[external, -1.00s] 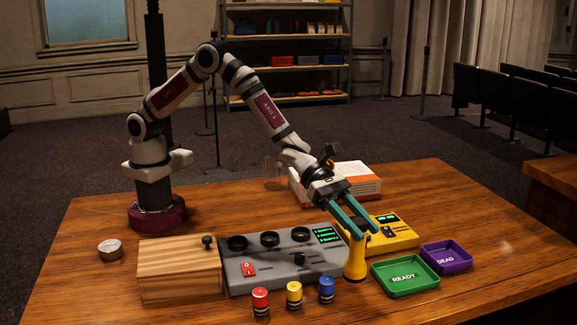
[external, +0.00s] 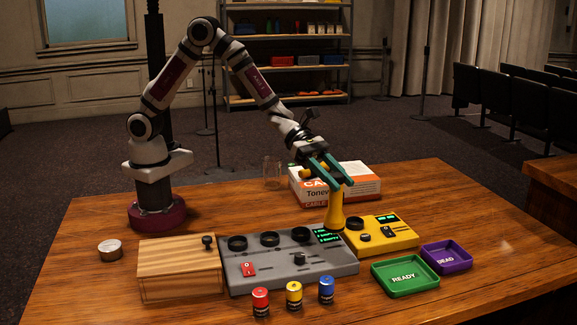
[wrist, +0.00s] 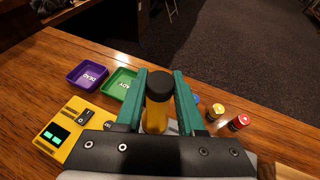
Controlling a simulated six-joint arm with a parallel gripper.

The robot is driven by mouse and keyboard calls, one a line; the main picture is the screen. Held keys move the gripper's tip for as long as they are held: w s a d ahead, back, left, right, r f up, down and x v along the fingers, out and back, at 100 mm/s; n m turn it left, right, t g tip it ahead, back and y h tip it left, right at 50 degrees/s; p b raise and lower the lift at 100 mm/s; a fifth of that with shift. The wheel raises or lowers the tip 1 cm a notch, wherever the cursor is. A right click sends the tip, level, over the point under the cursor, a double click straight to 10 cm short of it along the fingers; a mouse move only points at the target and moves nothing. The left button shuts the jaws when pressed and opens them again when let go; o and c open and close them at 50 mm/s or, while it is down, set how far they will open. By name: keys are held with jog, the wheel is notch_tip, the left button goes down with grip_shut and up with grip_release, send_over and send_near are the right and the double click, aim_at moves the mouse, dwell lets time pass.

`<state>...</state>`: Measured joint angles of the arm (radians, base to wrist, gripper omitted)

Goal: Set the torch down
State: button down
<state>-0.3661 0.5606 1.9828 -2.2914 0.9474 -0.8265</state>
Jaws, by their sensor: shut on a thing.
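The torch is yellow with a black end. In the external view the torch (external: 337,207) hangs roughly upright below my gripper (external: 334,181), with its wider end down. It is near the back right corner of the grey mixing panel (external: 285,272), beside the yellow device (external: 382,243). In the wrist view the torch (wrist: 155,122) stands between the teal fingers of my gripper (wrist: 159,85), which are shut on it. I cannot tell whether its lower end touches anything.
A white and orange cable box (external: 360,183) stands behind the torch. The green READY tray (external: 405,292) and purple DEAD tray (external: 446,258) are at right. Red (external: 261,299), yellow (external: 294,297) and blue (external: 327,290) cells stand in front of the panel. A wooden box (external: 178,268) is at left.

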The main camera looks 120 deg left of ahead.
jog(key=s+a+f, duration=0.1)
jog(key=s+a, duration=0.5)
jog(key=s, duration=0.5)
jog(key=s+a+f, duration=0.1)
jog(key=s+a, duration=0.6)
jog(key=s, duration=0.4)
notch_tip(320, 180, down, 8)
jog(key=shift+s+d+r+m+h, duration=0.15)
jog(key=shift+s+m+h, duration=0.15)
jog(key=shift+s, duration=0.15)
jog(key=c, duration=0.5)
grip_release()
